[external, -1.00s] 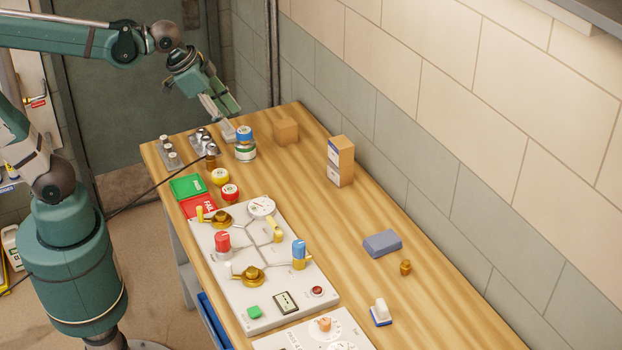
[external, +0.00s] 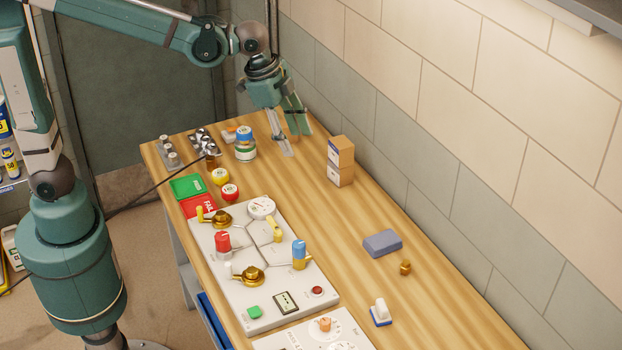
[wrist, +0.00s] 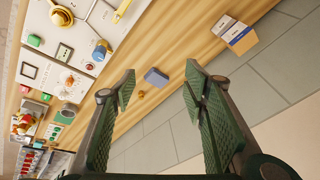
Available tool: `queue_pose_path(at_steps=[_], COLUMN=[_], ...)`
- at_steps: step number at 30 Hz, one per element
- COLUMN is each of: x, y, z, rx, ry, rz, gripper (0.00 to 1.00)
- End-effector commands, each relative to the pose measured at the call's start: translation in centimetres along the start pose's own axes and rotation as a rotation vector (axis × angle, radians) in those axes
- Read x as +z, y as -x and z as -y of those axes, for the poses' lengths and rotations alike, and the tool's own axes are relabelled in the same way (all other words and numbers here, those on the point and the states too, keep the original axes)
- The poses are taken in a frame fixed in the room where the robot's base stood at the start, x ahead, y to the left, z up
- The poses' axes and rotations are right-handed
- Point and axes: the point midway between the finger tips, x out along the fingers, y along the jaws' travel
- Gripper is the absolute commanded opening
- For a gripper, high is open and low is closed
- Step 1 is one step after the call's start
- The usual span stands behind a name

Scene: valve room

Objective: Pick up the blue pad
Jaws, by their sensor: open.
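The blue pad (external: 382,243) is a flat blue-grey block lying on the right half of the wooden table (external: 440,290), close to the wall. It also shows in the wrist view (wrist: 156,76), between and beyond my fingers.
A small brass fitting (external: 405,268) lies beside the pad, and a white-and-blue stamp-like item (external: 380,312) is nearer the front. A valve panel (external: 240,295) fills the table's left side.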

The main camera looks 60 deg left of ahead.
Motion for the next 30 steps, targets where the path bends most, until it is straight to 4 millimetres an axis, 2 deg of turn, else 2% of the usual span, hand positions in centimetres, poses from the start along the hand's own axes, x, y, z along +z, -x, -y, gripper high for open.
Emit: queue_pose_path(at_steps=[3, 16, 30], x=[-2.4, -10.1, -17.4], y=[-1.2, -6.3, -13.1], z=[-0.7, -4.0, -9.7], rx=[0.017, 0.078, 0.147], ry=[-0.058, -0.268, -0.499], rz=[0.014, 0.061, 0.109], gripper=[0.44, 0.44, 0.44])
